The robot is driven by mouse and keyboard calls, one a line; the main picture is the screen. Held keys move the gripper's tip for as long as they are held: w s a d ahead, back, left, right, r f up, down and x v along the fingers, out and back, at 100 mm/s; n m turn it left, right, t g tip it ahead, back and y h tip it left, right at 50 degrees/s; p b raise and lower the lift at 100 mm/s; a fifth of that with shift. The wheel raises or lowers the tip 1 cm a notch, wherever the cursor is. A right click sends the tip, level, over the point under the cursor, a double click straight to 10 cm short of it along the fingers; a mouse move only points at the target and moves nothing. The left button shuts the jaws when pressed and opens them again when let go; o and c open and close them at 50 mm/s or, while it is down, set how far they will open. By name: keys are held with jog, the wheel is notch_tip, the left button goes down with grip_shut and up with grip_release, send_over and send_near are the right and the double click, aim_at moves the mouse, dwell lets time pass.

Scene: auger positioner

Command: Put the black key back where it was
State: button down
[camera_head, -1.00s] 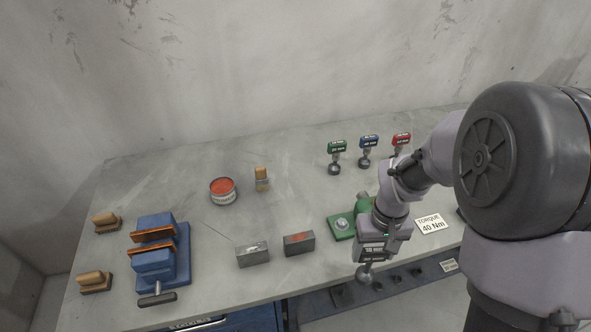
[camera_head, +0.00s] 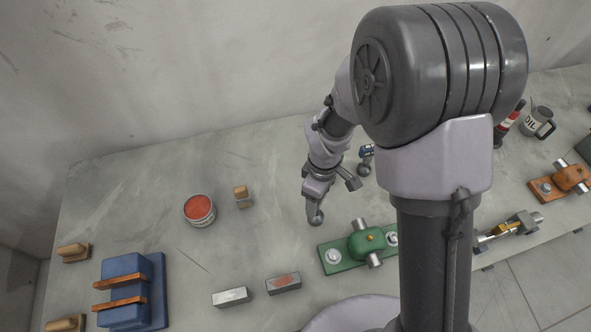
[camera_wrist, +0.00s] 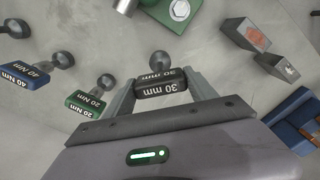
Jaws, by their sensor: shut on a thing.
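The black key (camera_wrist: 161,84) has a dark block head marked 30 mm and a grey ball end. My gripper (camera_wrist: 160,92) is shut on its head in the wrist view. In the head view my gripper (camera_head: 318,188) holds it above the bench, with the ball end (camera_head: 315,214) hanging down. It is left of the green valve block (camera_head: 332,258). I cannot tell its exact height above the bench.
A blue 40 Nm key (camera_wrist: 25,74) and a green 20 Nm key (camera_wrist: 84,103) stand nearby. Two grey blocks (camera_head: 231,297), a red-filled can (camera_head: 199,211) and a blue vise (camera_head: 127,268) are to the left.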

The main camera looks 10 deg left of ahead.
jog(key=w+a+f, duration=0.5)
jog(key=w+a, duration=0.4)
jog(key=w, duration=0.2)
jog(key=shift+w+a, duration=0.25)
jog(key=shift+a, duration=0.05)
jog(key=shift+c, duration=1.4)
grip_release()
